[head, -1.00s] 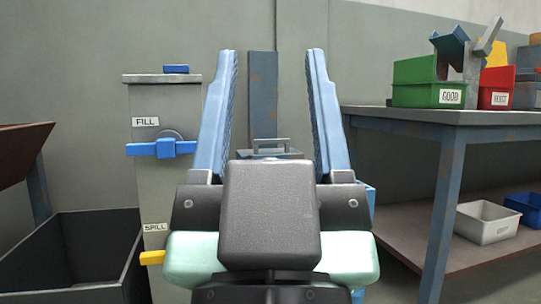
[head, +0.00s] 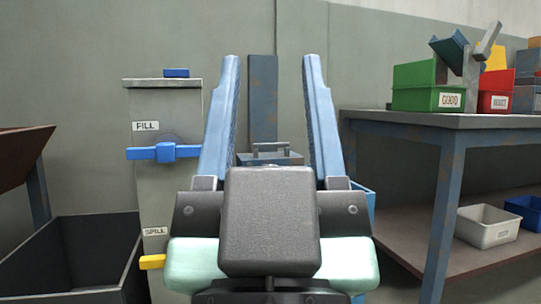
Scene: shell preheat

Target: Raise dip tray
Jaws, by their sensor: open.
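My gripper (head: 270,110) fills the middle of the view. Its two blue fingers are spread apart with nothing between their tips. Beyond it, between the fingers, stands a narrow blue, rust-marked post (head: 263,98). In front of the post is a small blue-grey flat-topped part with a metal bar handle (head: 270,147), which looks like the dip tray. The handle lies beyond the fingers in the picture, and I cannot tell how far. The lower part of this unit is mostly hidden behind my gripper; a blue edge shows at its right.
Left is a grey cabinet (head: 166,108) labelled FILL and SPILL, with a blue lever (head: 164,152) and a yellow tab (head: 152,262). A dark open bin (head: 75,262) stands further left. Right is a bench (head: 440,118) with green (head: 420,97) and red bins (head: 494,103).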

